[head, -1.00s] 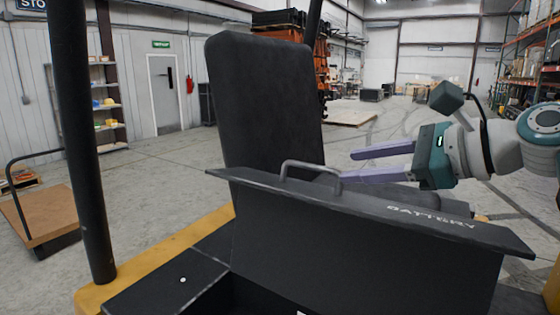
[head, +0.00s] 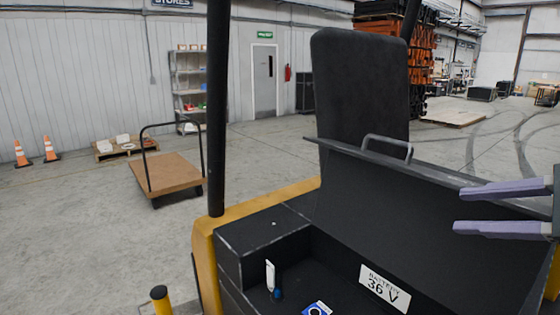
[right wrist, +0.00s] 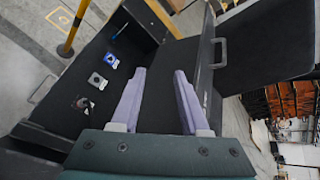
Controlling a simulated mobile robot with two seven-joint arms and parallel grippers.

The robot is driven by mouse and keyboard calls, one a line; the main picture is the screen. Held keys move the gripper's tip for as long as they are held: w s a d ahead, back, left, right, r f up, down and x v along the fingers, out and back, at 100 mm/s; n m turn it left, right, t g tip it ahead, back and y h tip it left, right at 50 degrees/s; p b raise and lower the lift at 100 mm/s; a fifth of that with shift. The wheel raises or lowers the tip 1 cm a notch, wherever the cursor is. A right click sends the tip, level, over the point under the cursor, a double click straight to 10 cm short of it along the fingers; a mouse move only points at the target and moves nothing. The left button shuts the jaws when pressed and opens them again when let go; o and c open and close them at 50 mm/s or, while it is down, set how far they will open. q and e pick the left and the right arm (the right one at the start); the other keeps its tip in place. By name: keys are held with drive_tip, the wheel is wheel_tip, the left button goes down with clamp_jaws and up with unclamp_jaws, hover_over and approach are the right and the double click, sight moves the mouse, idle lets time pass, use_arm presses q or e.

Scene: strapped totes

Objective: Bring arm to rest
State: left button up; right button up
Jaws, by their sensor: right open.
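My right gripper (head: 505,207) is at the right edge of the head view, its two purple fingers spread with nothing between them. It is in front of the raised black battery cover (head: 345,192), to the right of its grey handle (head: 388,148). In the right wrist view the open fingers (right wrist: 157,100) also show, empty, with the black compartment (right wrist: 75,65) to their left. The cover handle (right wrist: 217,53) shows to the right of the fingers there. I cannot tell whether the gripper touches the cover. My left gripper is in neither view.
A black seat back (head: 362,85) stands behind the cover, and a dark post (head: 217,110) rises at its left. The compartment holds a "36 V" label (head: 383,288) and a blue-white label (head: 317,309). A flat cart (head: 168,172) stands on the open floor at left.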

drive_tip(key=s+a+f+n+g+h, duration=0.2)
drive_tip(key=s+a+f+n+g, duration=0.3)
drive_tip(key=s+f+n, duration=0.65)
drive_tip(key=s+a+n+g+h, duration=0.2)
drive_tip(key=s+n+h, duration=0.1)
drive_tip(key=s+n, duration=1)
use_arm(q)
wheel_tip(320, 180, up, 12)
drive_tip(key=p, duration=1.2)
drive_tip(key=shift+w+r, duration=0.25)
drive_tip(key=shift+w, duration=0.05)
use_arm(e)
wheel_tip(320, 180, up, 13)
drive_tip(key=s+m, duration=0.1)
drive_tip(key=s, duration=0.1)
drive_tip(key=shift+d+h, duration=0.25)
drive_tip(key=shift+h, duration=0.05)
drive_tip(key=shift+f+m, duration=0.1)
drive_tip(key=shift+m, duration=0.15)
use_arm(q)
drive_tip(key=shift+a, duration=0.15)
